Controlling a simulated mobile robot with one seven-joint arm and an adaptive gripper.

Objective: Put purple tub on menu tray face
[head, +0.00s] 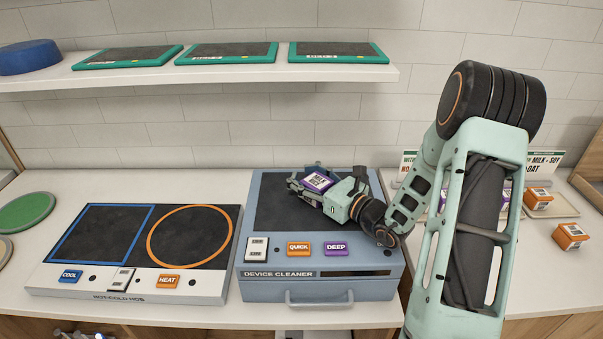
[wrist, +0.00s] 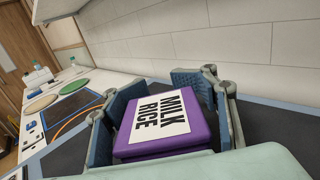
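The purple tub (head: 319,181), with a white label reading MILK RICE, is between the fingers of my gripper (head: 314,184). In the wrist view the tub (wrist: 165,125) is flanked closely by both finger pads, and my gripper (wrist: 168,108) appears shut on it. The gripper and tub are over the dark top of the blue-grey device cleaner; a gap beneath the tub cannot be judged. Three dark slabs with green rims lie on the wall shelf: left (head: 128,57), middle (head: 227,53) and right (head: 338,52). Their small labels are too blurred to read.
The device cleaner (head: 318,290) has QUICK and DEEP buttons. The hot-cold hob (head: 140,285) is left of it. A blue round thing (head: 29,57) sits on the shelf (head: 230,75). A green disc (head: 25,212) lies far left.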

